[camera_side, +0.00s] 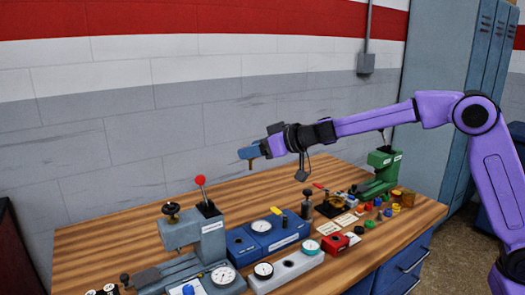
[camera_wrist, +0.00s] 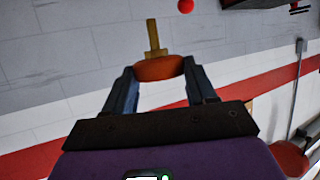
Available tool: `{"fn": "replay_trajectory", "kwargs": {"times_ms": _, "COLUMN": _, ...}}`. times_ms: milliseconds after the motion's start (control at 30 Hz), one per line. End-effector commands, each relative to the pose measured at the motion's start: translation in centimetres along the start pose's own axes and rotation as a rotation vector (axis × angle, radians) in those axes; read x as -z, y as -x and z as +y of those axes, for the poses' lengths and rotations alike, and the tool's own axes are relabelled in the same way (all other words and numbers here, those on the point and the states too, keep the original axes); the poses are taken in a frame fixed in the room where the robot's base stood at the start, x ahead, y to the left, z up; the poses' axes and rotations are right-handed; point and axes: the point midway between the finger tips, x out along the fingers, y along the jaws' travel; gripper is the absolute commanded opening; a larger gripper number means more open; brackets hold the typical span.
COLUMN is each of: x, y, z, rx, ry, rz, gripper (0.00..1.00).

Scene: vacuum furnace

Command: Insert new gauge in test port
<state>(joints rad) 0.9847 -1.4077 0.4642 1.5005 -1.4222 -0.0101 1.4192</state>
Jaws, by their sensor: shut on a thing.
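My gripper (camera_wrist: 160,75) is shut on a round orange-red gauge body with a brass stem (camera_wrist: 155,40), which points away from the fingers in the wrist view. In the side view my gripper (camera_side: 249,154) is raised above the back of the bench, with a small brown stem (camera_side: 253,165) below its blue fingers. The gauge's face is hidden. A pale block (camera_side: 276,279) at the front edge has a dial and a dark round opening. A blue block (camera_side: 285,240) behind it carries a white dial. I cannot tell which opening is the test port.
A grey machine (camera_side: 182,235) with a red-knobbed lever stands at the left front. A green press (camera_side: 378,175) stands at the right, with several small coloured parts before it. The wooden bench (camera_side: 120,225) is bare at back left. A wall rises behind.

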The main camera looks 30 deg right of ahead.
Motion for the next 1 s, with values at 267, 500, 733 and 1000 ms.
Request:
{"fn": "replay_trajectory", "kwargs": {"times_ms": 267, "x": 0.7, "y": -1.4, "z": -0.1, "rx": 0.073, "ry": 0.032, "rz": 0.002, "gripper": 0.17}}
{"fn": "replay_trajectory", "kwargs": {"times_ms": 500, "x": 1.2, "y": -2.8, "z": 0.0, "rx": 0.160, "ry": 0.069, "rz": 0.001, "gripper": 0.17}}
{"fn": "replay_trajectory", "kwargs": {"times_ms": 733, "x": 1.6, "y": -4.1, "z": 0.3, "rx": 0.261, "ry": 0.111, "rz": 0.000, "gripper": 0.17}}
{"fn": "replay_trajectory", "kwargs": {"times_ms": 1000, "x": 1.8, "y": -4.9, "z": 0.7, "rx": 0.354, "ry": 0.149, "rz": 0.000, "gripper": 0.17}}
